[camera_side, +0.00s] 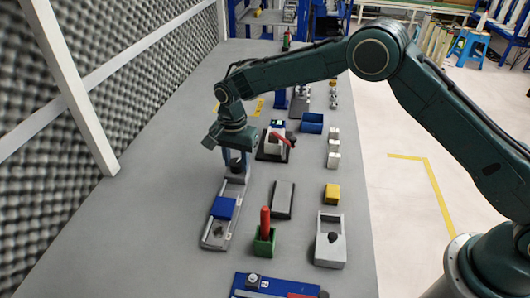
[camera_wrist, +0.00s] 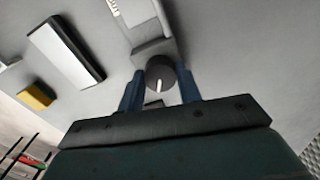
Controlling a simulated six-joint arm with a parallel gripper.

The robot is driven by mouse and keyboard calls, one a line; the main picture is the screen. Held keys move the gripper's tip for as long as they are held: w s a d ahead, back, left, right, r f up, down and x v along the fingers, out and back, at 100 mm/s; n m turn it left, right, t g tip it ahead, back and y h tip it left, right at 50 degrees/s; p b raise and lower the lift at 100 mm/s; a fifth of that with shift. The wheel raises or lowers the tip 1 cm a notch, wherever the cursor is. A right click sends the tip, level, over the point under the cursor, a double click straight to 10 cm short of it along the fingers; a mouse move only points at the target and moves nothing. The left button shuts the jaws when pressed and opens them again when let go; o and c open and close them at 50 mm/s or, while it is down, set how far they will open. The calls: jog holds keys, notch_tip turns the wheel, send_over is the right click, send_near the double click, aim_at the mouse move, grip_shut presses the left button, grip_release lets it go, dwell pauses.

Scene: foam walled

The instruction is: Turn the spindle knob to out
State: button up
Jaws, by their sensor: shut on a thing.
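The spindle knob (camera_wrist: 160,72) is a dark round knob with a white pointer line, at the end of a grey fixture (camera_wrist: 152,45) in the wrist view. The pointer line runs toward the bottom of the wrist picture. My gripper (camera_wrist: 160,90) has its two blue fingers on either side of the knob, shut on it. In the side view my gripper (camera_side: 235,163) reaches down over the far end of the long grey fixture (camera_side: 214,232), which carries a blue block (camera_side: 223,208). The knob is mostly hidden there by the fingers, and out markings are not readable.
A grey block (camera_side: 283,200), a green holder (camera_side: 264,243) with a red handle, a yellow block (camera_side: 332,194) and a grey box (camera_side: 330,250) stand to the right. A device with a red lever (camera_side: 283,139) is close by. Foam wall (camera_side: 130,80) bounds the left.

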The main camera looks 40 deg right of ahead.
jog(key=m, duration=0.4)
jog(key=shift+r+m, duration=0.1)
jog(key=shift+m, duration=0.2)
jog(key=m, duration=0.4)
jog(key=shift+m, duration=0.3)
jog(key=m, duration=0.4)
jog(key=shift+m, duration=2.6)
jog(key=o, duration=1)
jog(key=shift+r, duration=0.1)
